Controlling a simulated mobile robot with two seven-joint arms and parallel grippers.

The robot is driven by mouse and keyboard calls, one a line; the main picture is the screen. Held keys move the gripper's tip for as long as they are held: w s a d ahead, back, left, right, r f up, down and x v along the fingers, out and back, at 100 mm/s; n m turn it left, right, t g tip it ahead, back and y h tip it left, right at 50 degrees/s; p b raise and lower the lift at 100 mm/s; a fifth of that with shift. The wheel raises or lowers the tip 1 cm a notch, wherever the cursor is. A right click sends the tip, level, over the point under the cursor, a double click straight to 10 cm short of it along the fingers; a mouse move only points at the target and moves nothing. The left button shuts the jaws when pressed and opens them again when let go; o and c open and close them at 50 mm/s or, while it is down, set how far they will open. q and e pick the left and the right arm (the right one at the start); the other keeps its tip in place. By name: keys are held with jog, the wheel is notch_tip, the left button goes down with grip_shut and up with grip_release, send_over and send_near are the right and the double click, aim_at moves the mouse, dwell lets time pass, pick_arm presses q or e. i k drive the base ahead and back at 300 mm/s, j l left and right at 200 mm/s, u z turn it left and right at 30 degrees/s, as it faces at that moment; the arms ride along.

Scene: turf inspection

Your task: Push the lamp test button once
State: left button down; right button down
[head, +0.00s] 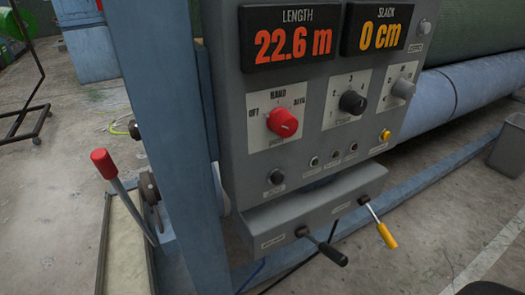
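A grey control panel (232,110) fills the middle of the head view, tilted in the picture. A small black round button or knob (276,177) sits at its lower left, above a label too small to read. A yellow button (384,135) sits at the lower right, also with an unreadable label. Between them is a row of small dark indicator lamps (335,154), none clearly lit. A small light-grey round control (424,27) is at the upper right edge. I cannot tell which of these is the lamp test button.
Displays read 22.6 m (293,43) and 0 cm (379,36). A red selector (282,122), a black knob (352,102) and a grey knob (403,89) sit below. Black (333,254) and yellow (387,236) levers stick out underneath. A red-topped lever (104,163) stands left.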

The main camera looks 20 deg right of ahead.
aim_at(386, 136)
jog(key=z, duration=1.45)
